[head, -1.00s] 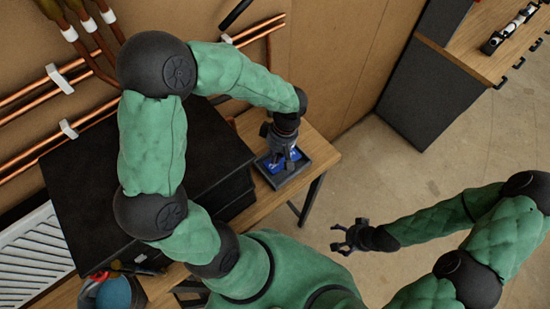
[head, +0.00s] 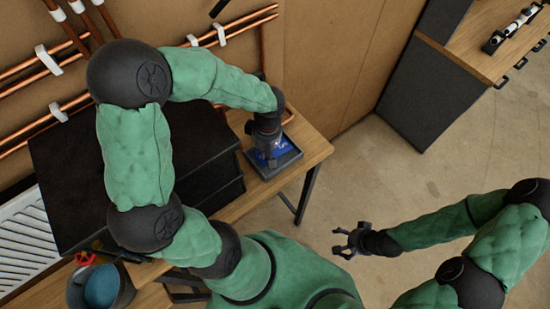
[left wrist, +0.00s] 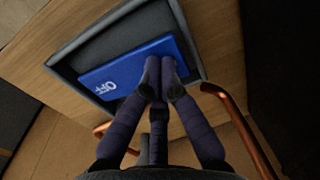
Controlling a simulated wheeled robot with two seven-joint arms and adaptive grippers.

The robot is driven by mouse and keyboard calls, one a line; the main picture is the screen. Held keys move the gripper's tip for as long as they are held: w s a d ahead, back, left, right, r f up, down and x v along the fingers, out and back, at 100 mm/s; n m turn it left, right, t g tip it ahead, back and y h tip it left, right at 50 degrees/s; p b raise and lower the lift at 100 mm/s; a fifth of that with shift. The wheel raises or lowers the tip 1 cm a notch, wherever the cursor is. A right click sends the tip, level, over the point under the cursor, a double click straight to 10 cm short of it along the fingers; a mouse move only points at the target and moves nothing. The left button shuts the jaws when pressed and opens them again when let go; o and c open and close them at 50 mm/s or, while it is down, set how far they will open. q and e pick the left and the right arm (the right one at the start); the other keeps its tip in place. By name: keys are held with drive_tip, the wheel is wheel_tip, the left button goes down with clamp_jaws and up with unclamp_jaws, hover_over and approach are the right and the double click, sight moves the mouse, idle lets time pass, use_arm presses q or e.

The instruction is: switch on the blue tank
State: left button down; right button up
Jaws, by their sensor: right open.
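A blue plate (head: 283,146) lies in a dark grey tray (head: 289,164) on the wooden bench, mostly covered by my left gripper in the head view. In the left wrist view the blue plate (left wrist: 112,76) carries the white word OFF. My left gripper (head: 268,155) points down over the plate. In the left wrist view its fingertips (left wrist: 160,72) are drawn together, in front of the plate; contact cannot be told. No object shows between them. My right gripper (head: 343,242) is open and empty over the floor. A round blue surface (head: 101,288) shows inside a dark bucket.
A large black box (head: 85,180) stands on the bench left of the tray. Copper pipes (head: 55,68) run along the wall, and one bends down behind the tray. A red handle (head: 85,258) is by the bucket. A white radiator (head: 28,235) is at left.

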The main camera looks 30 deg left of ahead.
use_arm(q)
drive_tip(key=shift+s+d+f+b, duration=0.3)
drive_tip(key=shift+f+b, duration=0.15)
drive_tip(key=shift+b, duration=0.4)
drive_tip(key=shift+a+f+b, duration=0.25)
drive_tip(key=shift+a+b, duration=0.15)
drive_tip(key=shift+a, duration=0.1)
drive_tip(key=shift+a+f+b, duration=0.2)
drive_tip(key=shift+a+b, duration=0.15)
drive_tip(key=shift+a, duration=0.1)
drive_tip(key=shift+s, duration=0.15)
drive_tip(key=shift+s+d+b, duration=0.1)
drive_tip(key=shift+d+b, duration=0.2)
drive_tip(key=shift+d+r, duration=0.1)
drive_tip(key=shift+d, duration=0.05)
